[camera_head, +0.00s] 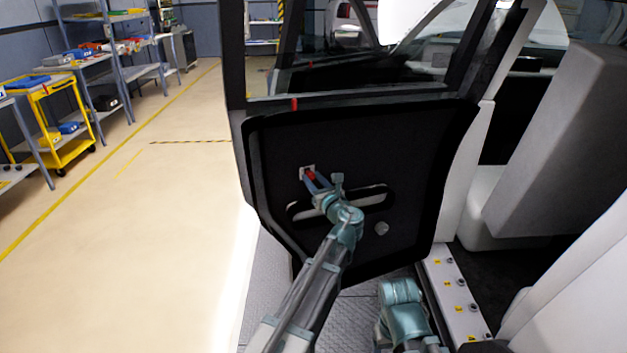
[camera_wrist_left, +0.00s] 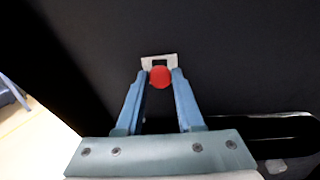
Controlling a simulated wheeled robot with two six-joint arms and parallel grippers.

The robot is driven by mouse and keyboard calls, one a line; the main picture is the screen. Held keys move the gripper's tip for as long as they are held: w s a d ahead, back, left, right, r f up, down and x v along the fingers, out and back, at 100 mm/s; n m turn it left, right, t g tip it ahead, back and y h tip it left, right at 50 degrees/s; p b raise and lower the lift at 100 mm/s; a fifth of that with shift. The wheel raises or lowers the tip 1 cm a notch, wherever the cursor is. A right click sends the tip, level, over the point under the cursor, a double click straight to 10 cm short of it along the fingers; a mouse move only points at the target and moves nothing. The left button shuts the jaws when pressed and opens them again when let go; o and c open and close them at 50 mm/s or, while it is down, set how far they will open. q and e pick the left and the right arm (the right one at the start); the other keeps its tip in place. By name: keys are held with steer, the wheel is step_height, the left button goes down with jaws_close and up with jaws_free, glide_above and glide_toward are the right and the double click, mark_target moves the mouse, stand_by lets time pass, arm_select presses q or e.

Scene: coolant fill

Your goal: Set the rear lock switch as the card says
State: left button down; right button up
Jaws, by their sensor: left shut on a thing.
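A small red switch knob (camera_head: 310,174) stands out from a white plate (camera_head: 303,171) on the dark inner panel of the open car door (camera_head: 410,150). In the left wrist view the round red knob (camera_wrist_left: 159,76) is between the fingertips, just below a dark slot in the white plate (camera_wrist_left: 158,59). My left gripper (camera_head: 312,179) is shut on the red knob, and its fingers also show in the left wrist view (camera_wrist_left: 160,82). The fingers hide part of the knob. No card can be made out. My right gripper is not in view.
A small red pin (camera_head: 294,104) sits at the window sill. A sill strip with yellow labels (camera_head: 441,272) and seats are at right. The floor at left is clear.

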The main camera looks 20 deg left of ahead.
mark_target(308, 161)
arm_select(q)
step_height(308, 161, up, 4)
steer(key=p, duration=0.4)
steer(key=shift+w, duration=0.1)
steer(key=c, duration=0.6)
jaws_free()
steer(key=shift+r, duration=0.1)
steer(key=shift+o, duration=0.2)
steer(key=shift+s, duration=0.25)
